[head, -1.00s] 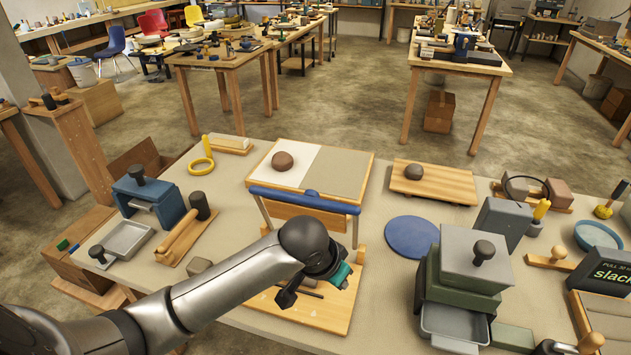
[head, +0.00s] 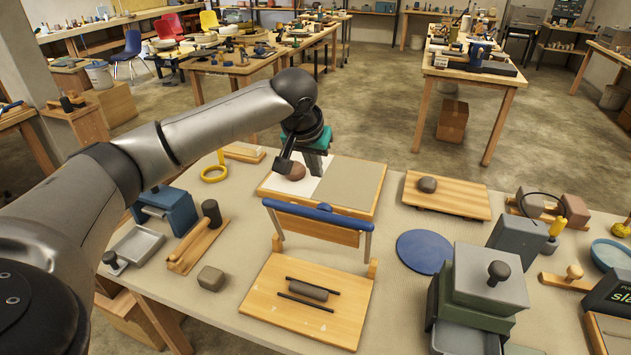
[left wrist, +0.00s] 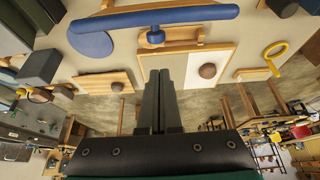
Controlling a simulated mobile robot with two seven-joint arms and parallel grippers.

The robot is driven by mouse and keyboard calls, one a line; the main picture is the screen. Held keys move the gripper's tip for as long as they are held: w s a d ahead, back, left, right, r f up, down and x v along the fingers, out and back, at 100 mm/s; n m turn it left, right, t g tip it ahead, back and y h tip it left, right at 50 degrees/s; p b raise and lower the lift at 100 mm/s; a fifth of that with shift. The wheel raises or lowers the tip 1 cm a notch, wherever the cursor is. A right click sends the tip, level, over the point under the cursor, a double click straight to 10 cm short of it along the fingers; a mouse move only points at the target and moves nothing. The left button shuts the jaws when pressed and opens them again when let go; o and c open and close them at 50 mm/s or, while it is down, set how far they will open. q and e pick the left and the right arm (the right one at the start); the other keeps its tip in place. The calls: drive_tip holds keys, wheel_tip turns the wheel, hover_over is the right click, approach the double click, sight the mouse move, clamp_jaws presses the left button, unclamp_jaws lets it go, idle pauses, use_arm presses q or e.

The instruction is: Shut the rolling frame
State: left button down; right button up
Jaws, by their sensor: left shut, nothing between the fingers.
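The rolling frame (head: 310,226) stands raised at the back of its wooden base board (head: 262,297), with a blue bar along its top edge and a blue knob (head: 325,207). A grey-brown lump (head: 308,291) lies on the base between two dark rods. In the left wrist view the blue bar (left wrist: 155,17) crosses the top. My left gripper (head: 284,166) is shut and empty. It is behind the frame, above the white half of a two-tone board, near a brown ball (head: 297,172). Its closed fingers (left wrist: 160,76) point toward that board in the left wrist view. My right gripper is not in view.
The two-tone board (head: 353,184) lies behind the frame. A blue disc (head: 424,251) and a stacked grey-green press (head: 487,277) are to the right. A wooden rack with a dark mallet (head: 211,213) and a small grey block (head: 211,278) are to the left.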

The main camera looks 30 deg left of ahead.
use_arm(q)
drive_tip(key=b, duration=0.1)
hover_over(320, 208)
wheel_tip(320, 208, down, 7)
drive_tip(key=shift+f, duration=0.55)
drive_tip(key=shift+s+d+f, duration=0.1)
drive_tip(key=shift+s+d, duration=0.15)
drive_tip(key=shift+s, duration=0.65)
drive_tip(key=shift+s+d, duration=0.25)
drive_tip(key=shift+s, duration=0.65)
drive_tip(key=shift+f, duration=0.1)
